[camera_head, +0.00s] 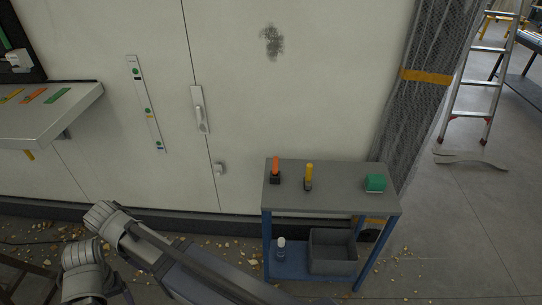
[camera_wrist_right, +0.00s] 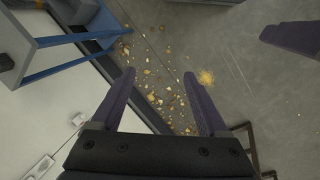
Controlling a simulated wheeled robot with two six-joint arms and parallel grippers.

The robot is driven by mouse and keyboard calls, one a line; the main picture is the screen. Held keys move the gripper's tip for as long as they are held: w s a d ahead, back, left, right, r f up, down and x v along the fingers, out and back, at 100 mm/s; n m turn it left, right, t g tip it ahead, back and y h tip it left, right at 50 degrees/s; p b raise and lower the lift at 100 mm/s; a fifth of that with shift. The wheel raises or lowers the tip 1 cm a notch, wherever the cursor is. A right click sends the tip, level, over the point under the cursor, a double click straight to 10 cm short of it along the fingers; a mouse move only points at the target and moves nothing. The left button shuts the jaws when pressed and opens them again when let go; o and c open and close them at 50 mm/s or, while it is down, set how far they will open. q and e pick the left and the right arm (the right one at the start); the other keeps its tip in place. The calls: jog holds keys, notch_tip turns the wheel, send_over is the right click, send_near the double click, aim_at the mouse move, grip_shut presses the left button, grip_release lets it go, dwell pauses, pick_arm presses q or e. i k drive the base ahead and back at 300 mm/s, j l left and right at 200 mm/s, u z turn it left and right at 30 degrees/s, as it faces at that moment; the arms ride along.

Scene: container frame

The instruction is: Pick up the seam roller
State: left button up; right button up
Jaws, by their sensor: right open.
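Two upright handled tools stand on the top of a small cart (camera_head: 333,192) in the head view: an orange-handled tool (camera_head: 276,167) with a dark base at the left, and a yellow-handled tool (camera_head: 308,173) with a dark base beside it. They are small, and I cannot tell which is the seam roller. My right gripper (camera_wrist_right: 158,74) is open and empty in the right wrist view, above debris on the floor. No tool shows between its fingers. Neither gripper's fingers show in the head view, though parts of my arm do at lower left.
A green block (camera_head: 375,183) sits at the cart's right end. A grey bin (camera_head: 333,262) and a small bottle (camera_head: 281,249) are on its lower shelf. A pale wall panel with a door handle (camera_head: 200,112) stands behind. A ladder (camera_head: 478,85) stands at right. Open floor lies right of the cart.

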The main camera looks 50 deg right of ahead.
aim_at(307, 178)
jog(key=z, duration=1.95)
